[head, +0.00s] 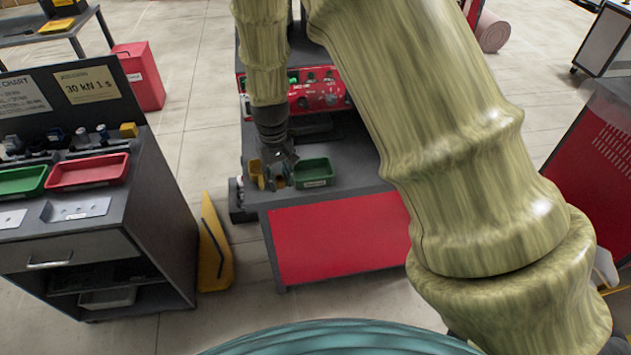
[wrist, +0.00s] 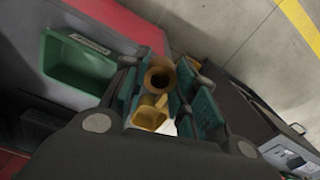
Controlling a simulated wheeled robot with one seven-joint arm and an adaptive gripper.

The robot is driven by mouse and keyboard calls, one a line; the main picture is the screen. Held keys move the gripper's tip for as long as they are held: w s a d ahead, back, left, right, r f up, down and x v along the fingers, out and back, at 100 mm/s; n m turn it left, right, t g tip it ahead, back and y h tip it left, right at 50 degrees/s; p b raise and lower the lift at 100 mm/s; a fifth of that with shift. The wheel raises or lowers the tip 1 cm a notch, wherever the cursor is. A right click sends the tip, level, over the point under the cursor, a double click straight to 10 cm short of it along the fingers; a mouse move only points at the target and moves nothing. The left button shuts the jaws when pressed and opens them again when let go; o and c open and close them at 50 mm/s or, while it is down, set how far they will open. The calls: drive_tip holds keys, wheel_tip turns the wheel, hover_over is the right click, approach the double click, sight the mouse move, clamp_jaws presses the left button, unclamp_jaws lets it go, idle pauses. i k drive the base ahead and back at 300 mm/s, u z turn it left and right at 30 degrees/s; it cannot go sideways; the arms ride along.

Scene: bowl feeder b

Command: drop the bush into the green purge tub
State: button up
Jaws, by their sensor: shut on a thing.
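The bush (wrist: 160,77) is a bronze-coloured ring with a dark bore, held between the teal finger pads in the wrist view. My gripper (head: 277,181) is shut on it, above the left part of the grey bench top in the head view. The green purge tub (head: 314,173) stands just right of my gripper, with a label on its front. The tub also shows at the upper left of the wrist view (wrist: 78,65), apart from the bush and looking empty. A yellow-brass piece (wrist: 150,113) shows below the bush; I cannot tell whether they touch.
The red control panel (head: 318,91) stands behind the tub. Another bench at left carries a second green tray (head: 22,181) and a red tray (head: 88,171). A yellow wedge-shaped stand (head: 214,248) is on the floor between the benches.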

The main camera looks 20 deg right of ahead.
sight(318, 175)
drive_tip(key=u, duration=1.75)
drive_tip(key=i, duration=0.95)
drive_tip(key=z, duration=3.25)
drive_tip(key=i, duration=0.5)
